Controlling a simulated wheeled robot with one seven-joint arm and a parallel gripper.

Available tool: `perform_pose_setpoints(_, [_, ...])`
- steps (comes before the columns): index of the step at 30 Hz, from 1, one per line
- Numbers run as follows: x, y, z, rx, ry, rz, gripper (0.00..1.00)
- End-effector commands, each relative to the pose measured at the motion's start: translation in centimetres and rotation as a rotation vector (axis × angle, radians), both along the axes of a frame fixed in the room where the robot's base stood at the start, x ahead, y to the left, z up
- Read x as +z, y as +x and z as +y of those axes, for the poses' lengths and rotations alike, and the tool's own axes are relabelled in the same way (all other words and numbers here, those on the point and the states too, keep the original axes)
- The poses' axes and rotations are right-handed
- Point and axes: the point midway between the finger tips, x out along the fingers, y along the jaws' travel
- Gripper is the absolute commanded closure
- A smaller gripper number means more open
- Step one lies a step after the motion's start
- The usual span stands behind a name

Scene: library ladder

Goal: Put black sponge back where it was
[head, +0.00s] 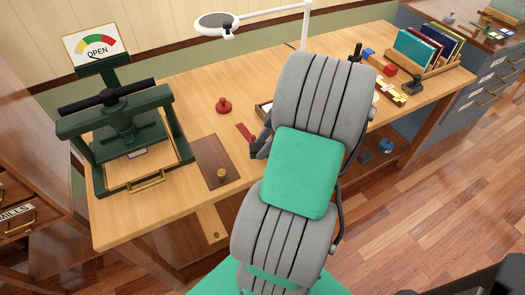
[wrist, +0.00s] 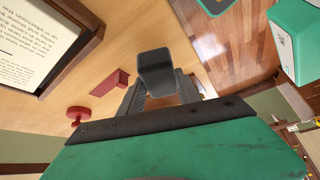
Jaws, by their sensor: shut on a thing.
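The black sponge (wrist: 155,68) is a dark, block-shaped piece between my fingertips in the wrist view. My gripper (wrist: 158,88) is shut on it, above the wooden table. In the head view my gripper (head: 260,146) shows only as dark parts at the left edge of my arm, close to a red block (head: 245,132). My arm hides the sponge itself there. Whether the sponge touches the table cannot be told.
A green press (head: 125,130) stands at the table's left, with a brown board (head: 216,165) beside it. A red knobbed stamp (head: 223,106) stands behind. A book rack (head: 430,50) and small items are at the right. My arm covers the table's middle.

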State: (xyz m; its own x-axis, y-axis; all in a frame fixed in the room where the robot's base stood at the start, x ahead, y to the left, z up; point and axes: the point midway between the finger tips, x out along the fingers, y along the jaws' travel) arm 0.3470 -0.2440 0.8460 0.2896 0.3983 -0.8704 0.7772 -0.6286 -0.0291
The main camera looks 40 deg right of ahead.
Motion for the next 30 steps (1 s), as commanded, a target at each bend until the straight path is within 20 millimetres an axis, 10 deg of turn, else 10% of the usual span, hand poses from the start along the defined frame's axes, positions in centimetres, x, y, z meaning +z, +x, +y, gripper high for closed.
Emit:
perform_pose_setpoints(14, [-2.9,-0.2,0.1,-0.002,0.003,0.002,1.00])
perform_pose_setpoints(15, [-2.7,-0.2,0.1,-0.002,0.003,0.002,0.57])
perform_pose_setpoints(30, [-2.4,-0.2,0.1,-0.002,0.003,0.002,0.38])
